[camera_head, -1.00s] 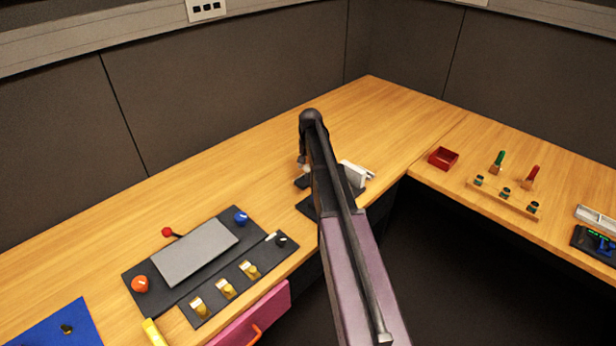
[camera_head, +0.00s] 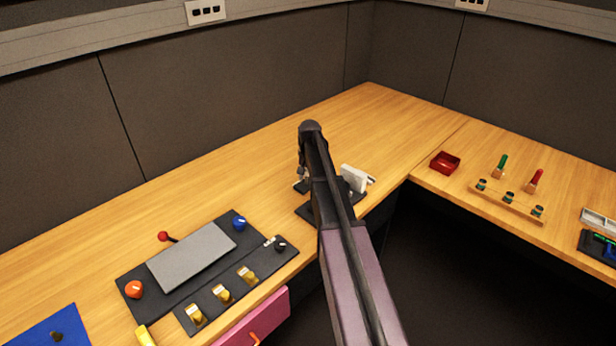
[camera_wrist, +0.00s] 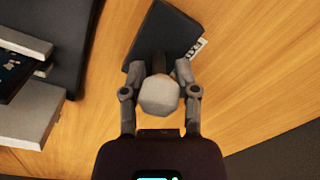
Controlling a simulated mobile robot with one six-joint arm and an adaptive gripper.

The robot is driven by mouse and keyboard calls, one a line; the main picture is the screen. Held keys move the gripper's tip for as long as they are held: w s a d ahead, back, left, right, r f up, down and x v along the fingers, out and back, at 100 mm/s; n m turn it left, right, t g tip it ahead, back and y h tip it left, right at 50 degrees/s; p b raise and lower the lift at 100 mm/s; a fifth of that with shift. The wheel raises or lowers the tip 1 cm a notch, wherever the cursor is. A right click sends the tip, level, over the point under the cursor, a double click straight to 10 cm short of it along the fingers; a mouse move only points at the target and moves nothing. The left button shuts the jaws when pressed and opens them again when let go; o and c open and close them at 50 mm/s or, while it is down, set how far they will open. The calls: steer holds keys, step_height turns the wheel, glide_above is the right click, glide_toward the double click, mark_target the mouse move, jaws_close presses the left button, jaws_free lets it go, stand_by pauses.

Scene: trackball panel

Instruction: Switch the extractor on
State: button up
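The extractor control is a small dark box (camera_wrist: 178,30) with a partly hidden white label that seems to begin "EXT", in the wrist view. A dark stem with a pale grey faceted knob (camera_wrist: 159,96) rises from it towards the camera. My gripper (camera_wrist: 160,70) is at this lever, one finger on each side of the knob. Whether the fingers press on it or leave a small gap is unclear. My arm hides most of the gripper there.
A white device (camera_head: 353,178) on a dark base stands close right of the lever. A dark control panel (camera_head: 262,268) with knobs and yellow switches lies at left. A red tray (camera_head: 445,162) sits at right. The desk behind the lever is clear.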

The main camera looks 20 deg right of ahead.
jaws_close()
steer(key=shift+w+d+y, duration=0.1)
steer(key=shift+y, duration=0.2)
steer(key=shift+w+d+f+g+y+b, duration=0.25)
steer(key=shift+d+g+y+b, duration=0.15)
steer(key=shift+y, duration=0.5)
steer(key=shift+y+b, duration=0.45)
steer(key=shift+y, duration=0.15)
steer(key=shift+g, duration=0.3)
steer(key=shift+r, duration=0.1)
steer(key=shift+o, duration=2.3)
jaws_free()
steer(key=shift+s, duration=0.1)
